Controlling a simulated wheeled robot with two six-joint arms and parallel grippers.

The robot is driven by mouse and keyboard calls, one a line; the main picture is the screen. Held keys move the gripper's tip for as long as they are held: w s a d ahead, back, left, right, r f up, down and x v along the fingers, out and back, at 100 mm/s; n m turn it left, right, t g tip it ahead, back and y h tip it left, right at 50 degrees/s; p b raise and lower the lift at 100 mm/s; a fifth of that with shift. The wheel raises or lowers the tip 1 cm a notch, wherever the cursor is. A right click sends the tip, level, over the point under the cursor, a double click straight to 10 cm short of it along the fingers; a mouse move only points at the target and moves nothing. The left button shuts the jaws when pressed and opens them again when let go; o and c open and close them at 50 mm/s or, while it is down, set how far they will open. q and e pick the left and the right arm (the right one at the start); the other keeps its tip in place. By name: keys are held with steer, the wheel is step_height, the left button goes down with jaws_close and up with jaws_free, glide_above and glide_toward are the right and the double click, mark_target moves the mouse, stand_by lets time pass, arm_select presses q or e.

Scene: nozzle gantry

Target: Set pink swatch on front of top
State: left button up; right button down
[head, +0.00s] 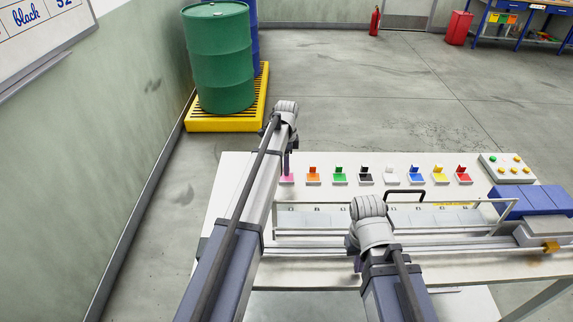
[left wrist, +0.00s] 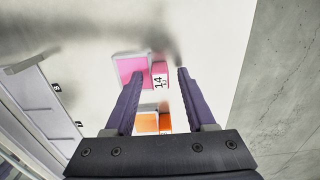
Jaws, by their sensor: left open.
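The pink swatch (head: 287,179) is at the left end of the row of coloured swatches on the white table, partly hidden by my left gripper in the head view. In the left wrist view the pink swatch (left wrist: 130,68) is a flat pink square with an upright tab (left wrist: 159,68) marked 14 beside it. My left gripper (left wrist: 162,77) is open, its fingers on either side of the tab; I cannot tell if they touch it. In the head view my left gripper (head: 287,162) points down at the swatch. My right gripper (head: 357,264) is low over the front rail, its fingers mostly hidden.
Other swatches, the orange one (head: 313,178) nearest, stand in a row to the right. A metal-railed frame (head: 300,232) runs along the table in front of them. A blue block (head: 520,203) and a button box (head: 508,168) are at the right.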

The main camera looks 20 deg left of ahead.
arm_select(q)
step_height(320, 180, up, 12)
steer(key=p, duration=1.2)
steer(key=shift+r, duration=0.2)
arm_select(e)
step_height(320, 180, up, 12)
steer(key=shift+r, duration=0.15)
